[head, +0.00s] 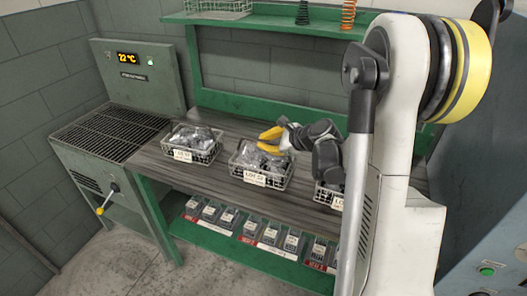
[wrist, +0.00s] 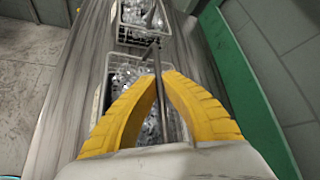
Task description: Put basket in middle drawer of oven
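Wire baskets filled with grey metal parts stand on the bench. The left basket (head: 193,156) and the middle basket (head: 258,176) carry lot labels; the right basket (head: 328,207) is mostly hidden by my arm. My gripper (head: 268,141), with yellow fingers, is over the middle basket. In the wrist view my gripper (wrist: 160,74) has its fingertips close on both sides of a thin grey bar above a basket (wrist: 98,110). Whether they grip the bar cannot be told. Another basket (wrist: 125,35) lies beyond. No oven drawers can be made out for certain.
A machine with a 22 °C display (head: 130,58), a grated top (head: 100,130) and a lever (head: 106,200) stands left. Small labelled bins (head: 268,236) fill the lower shelf. A green upper shelf (head: 270,24) holds coils. A grey-blue cabinet (head: 490,225) stands right.

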